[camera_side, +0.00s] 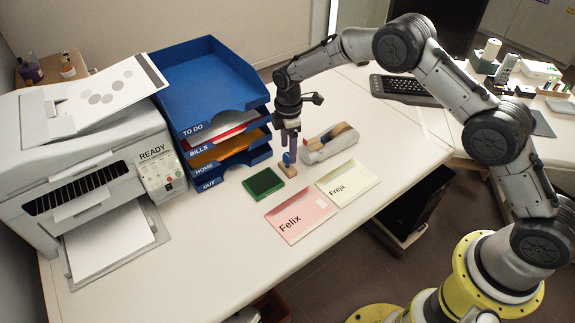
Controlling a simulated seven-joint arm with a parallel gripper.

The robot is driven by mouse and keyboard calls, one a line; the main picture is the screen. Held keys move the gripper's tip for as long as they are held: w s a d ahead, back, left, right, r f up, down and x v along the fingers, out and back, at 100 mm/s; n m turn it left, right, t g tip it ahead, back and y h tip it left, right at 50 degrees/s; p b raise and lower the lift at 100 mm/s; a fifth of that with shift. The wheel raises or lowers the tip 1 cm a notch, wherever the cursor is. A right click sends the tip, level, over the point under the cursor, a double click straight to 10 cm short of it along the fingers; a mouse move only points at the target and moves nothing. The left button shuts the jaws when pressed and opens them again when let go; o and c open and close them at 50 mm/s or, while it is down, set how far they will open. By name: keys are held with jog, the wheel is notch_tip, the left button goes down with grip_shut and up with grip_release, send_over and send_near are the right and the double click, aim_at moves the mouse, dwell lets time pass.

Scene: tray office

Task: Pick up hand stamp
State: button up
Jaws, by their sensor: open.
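The hand stamp (288,168) stands on the desk, with a blue knob on top and a tan wooden base. It is just right of a green ink pad (263,183). My gripper (289,152) points down directly over the stamp, with its fingers at the height of the blue knob. The gripper is open, and the stamp rests on the desk. The fingers partly hide the knob, and I cannot tell whether they touch it.
A tape dispenser (330,142) stands close to the right of my gripper. Blue stacked trays (205,80) rise to the left, beside a printer (100,150). A pink envelope (300,215) and a cream envelope (348,182) lie in front.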

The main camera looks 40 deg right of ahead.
aim_at(287, 155)
notch_tip(287, 155, down, 4)
jog(key=shift+w+a+f, duration=0.1)
jog(key=shift+f, duration=0.05)
jog(key=shift+c, duration=0.2)
grip_shut()
